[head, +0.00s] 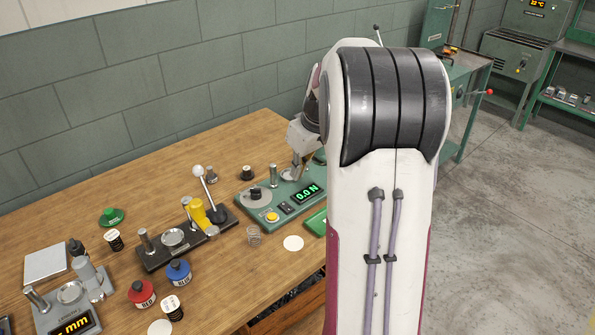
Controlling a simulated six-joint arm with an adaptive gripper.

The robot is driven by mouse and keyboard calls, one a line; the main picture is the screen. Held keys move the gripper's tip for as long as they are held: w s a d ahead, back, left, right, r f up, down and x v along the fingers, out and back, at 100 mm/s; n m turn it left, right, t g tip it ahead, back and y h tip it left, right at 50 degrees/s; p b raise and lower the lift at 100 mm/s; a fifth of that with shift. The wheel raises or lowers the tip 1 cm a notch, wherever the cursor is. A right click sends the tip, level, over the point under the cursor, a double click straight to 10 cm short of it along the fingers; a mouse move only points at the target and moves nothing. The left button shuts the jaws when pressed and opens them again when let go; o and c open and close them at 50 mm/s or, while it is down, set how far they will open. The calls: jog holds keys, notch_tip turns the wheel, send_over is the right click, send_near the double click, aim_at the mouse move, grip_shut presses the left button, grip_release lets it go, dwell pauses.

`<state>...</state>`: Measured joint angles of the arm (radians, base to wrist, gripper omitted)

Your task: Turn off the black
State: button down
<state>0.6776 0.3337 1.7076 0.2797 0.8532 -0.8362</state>
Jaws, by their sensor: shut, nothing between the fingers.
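A green tester (262,228) stands on the wooden bench, with a lit display (307,194) reading 0.0 N. Its front panel has a yellow button (272,216) and a small black switch (287,209); I cannot tell the switch's position. A round dial with a black knob (254,194) sits on its left part. My gripper (297,178) is shut and empty, pointing down over the back right of the tester, behind the display. I cannot tell whether its tips touch the tester. My arm hides the tester's right side.
A black-based lever press (160,258) with a white-knobbed lever (199,172) stands left of the tester. A gauge (75,318) stands front left. The wall runs behind.

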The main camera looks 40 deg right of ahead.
jog(key=shift+w, duration=0.1)
jog(key=shift+w+r, duration=0.3)
jog(key=shift+w, duration=0.3)
jog(key=shift+f, duration=0.1)
send_near(283, 204)
jog(key=x, duration=0.5)
jog(key=shift+w, duration=0.15)
jog(key=shift+x, duration=0.75)
